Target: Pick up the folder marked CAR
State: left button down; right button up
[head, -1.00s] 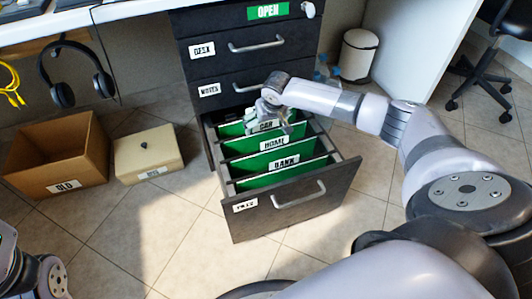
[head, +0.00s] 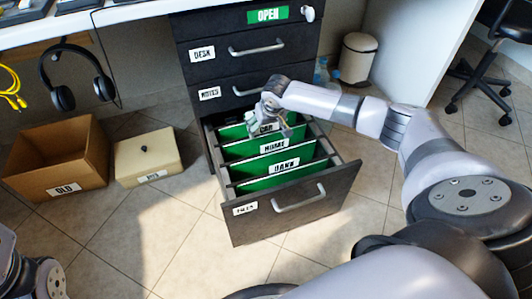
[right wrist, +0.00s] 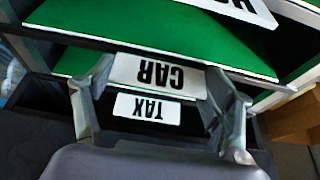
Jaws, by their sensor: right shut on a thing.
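The CAR folder is green with a white tab (right wrist: 158,77) and stands in the open bottom drawer (head: 327,188), behind the HOME folder (head: 249,146) and the BANK folder (head: 255,184). My right gripper (head: 272,122) reaches down over the back of the drawer and is shut on the CAR folder at its tab. In the right wrist view the fingers sit at both sides of the CAR tab. The TAX tab (right wrist: 147,109) shows close beside it. My left gripper is out of view.
The closed NOTES drawer (head: 250,92) and DESK drawer (head: 252,49) are above. An open OLD box (head: 60,160) and a lidded cream box (head: 148,158) stand on the floor to the left. A bin (head: 357,58) stands behind right.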

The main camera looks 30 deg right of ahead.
jog(key=c, duration=0.5)
jog(key=shift+r, duration=0.1)
